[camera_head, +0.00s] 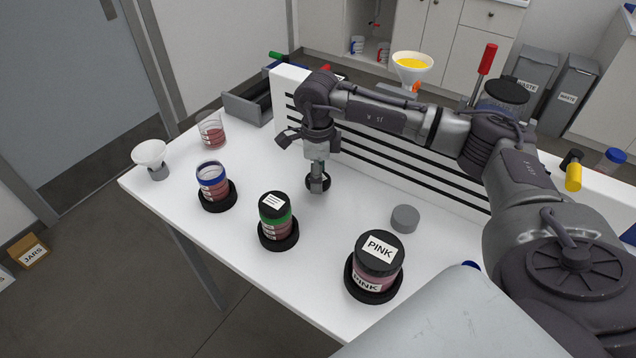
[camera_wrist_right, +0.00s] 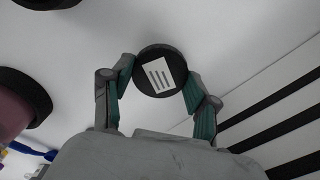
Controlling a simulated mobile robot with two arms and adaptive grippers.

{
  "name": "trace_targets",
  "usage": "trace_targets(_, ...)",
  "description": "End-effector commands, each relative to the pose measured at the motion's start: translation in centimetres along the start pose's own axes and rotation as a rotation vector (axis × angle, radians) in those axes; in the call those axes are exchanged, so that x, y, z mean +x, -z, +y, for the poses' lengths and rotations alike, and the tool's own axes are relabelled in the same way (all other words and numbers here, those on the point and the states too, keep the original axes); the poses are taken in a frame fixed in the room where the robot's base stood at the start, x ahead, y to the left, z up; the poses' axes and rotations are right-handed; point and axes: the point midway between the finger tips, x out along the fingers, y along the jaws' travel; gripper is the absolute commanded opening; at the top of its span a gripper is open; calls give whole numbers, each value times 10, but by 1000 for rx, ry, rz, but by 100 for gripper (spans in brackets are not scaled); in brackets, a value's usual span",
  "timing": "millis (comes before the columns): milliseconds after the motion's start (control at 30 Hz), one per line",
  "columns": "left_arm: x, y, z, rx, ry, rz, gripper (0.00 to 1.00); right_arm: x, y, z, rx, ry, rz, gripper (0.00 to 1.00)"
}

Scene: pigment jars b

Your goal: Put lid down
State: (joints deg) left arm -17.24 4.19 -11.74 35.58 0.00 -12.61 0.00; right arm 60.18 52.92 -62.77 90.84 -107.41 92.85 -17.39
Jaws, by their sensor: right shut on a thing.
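My right gripper (camera_head: 317,186) points down over the white table (camera_head: 345,225) and is shut on a black round lid (camera_head: 326,181) with a white lined label. In the right wrist view the lid (camera_wrist_right: 160,70) sits between both fingertips, label toward the camera. It is at or close above the table; I cannot tell if it touches. A blue-banded jar (camera_head: 211,184) stands open, without a lid, in a black ring to the left. A green-banded jar (camera_head: 274,218) and a larger pink jar (camera_head: 377,262) have black lids on and stand in black rings. My left gripper is not in view.
A slotted white panel (camera_head: 400,165) runs behind the gripper. A grey disc (camera_head: 405,218) lies to its right. A beaker with red contents (camera_head: 211,132) and a white funnel on a stand (camera_head: 150,153) stand at the left. Bare table lies around the lid.

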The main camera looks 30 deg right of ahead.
Motion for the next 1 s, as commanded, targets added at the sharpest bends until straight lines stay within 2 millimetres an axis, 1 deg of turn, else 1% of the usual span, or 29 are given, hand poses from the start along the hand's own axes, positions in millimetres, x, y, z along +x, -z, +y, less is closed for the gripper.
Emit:
trace_targets(33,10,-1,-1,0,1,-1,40,13,0,0,0,0,1,5)
trace_targets(67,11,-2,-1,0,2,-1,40,15,0,0,1,0,1,5)
trace_targets(333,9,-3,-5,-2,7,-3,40,14,0,0,0,1,0,5)
trace_targets(633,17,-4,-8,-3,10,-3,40,24,0,0,1,0,0,5)
trace_targets(667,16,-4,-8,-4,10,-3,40,23,0,0,1,1,0,63)
trace_targets(700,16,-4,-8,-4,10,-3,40,22,0,0,1,1,0,69)
trace_targets(800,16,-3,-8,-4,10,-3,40,22,0,0,0,0,0,84)
trace_targets(1000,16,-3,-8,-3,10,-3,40,22,0,0,0,0,0,84)
